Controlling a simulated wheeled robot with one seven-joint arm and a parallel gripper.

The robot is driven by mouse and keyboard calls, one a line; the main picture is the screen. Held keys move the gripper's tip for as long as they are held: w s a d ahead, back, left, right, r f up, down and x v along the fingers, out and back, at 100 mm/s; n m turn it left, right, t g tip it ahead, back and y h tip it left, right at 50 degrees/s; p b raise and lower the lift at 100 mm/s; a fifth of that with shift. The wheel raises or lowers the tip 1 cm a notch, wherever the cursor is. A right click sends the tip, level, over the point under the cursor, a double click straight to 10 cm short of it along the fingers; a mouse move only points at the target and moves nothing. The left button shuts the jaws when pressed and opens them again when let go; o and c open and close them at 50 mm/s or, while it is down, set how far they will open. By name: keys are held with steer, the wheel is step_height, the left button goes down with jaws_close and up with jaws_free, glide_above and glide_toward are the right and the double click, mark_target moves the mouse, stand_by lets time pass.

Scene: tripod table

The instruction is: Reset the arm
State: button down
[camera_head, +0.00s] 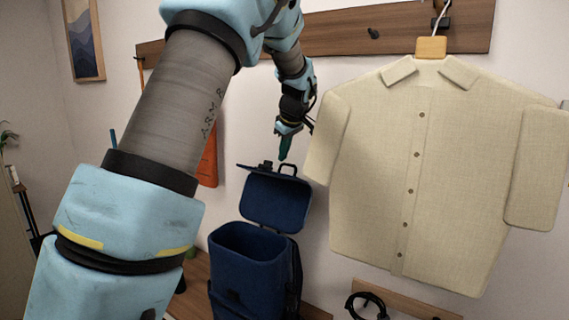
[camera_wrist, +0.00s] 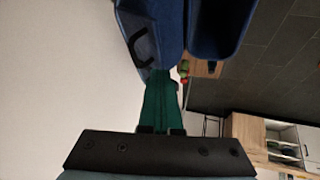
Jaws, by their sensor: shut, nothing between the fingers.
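My gripper (camera_head: 284,155) is in the middle of the head view, pointing down, just above the raised lid of a blue bag (camera_head: 250,258). Its green fingers are shut and hold nothing. In the wrist view the shut green fingers (camera_wrist: 160,85) point toward the bag, which shows at the top (camera_wrist: 222,28). I cannot tell whether the fingertips touch the lid. My arm crosses the left half of the head view and hides part of the wall and bench.
A beige shirt (camera_head: 385,170) hangs on the right, close to my wrist. A wooden hook rail (camera_head: 420,27) runs behind my arm. An orange thing (camera_head: 208,160) hangs partly hidden behind my arm. A black coiled thing (camera_head: 367,305) is at the bottom right.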

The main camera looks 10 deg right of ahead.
steer(key=w+d+r+b+v, duration=0.1)
steer(key=b+v, duration=0.1)
steer(key=v, duration=0.5)
steer(key=s+a+f+m+g, duration=0.1)
steer(key=s+a+f+m, duration=0.1)
steer(key=s+a+f, duration=0.35)
steer(key=s+a+f+m+g, duration=0.2)
steer(key=a+f, duration=0.4)
steer(key=a, duration=0.5)
steer(key=s+a+f+m, duration=0.2)
steer(key=s+a+f, duration=0.3)
steer(key=s, duration=0.3)
steer(key=s+a+f+m+g, duration=0.1)
steer(key=s+a+f+m, duration=0.1)
steer(key=s+a+f, duration=0.3)
steer(key=s, duration=0.4)
steer(key=shift+s+a+f+h, duration=0.25)
steer(key=shift+a+f+h, duration=0.1)
steer(key=shift+a+h, duration=0.05)
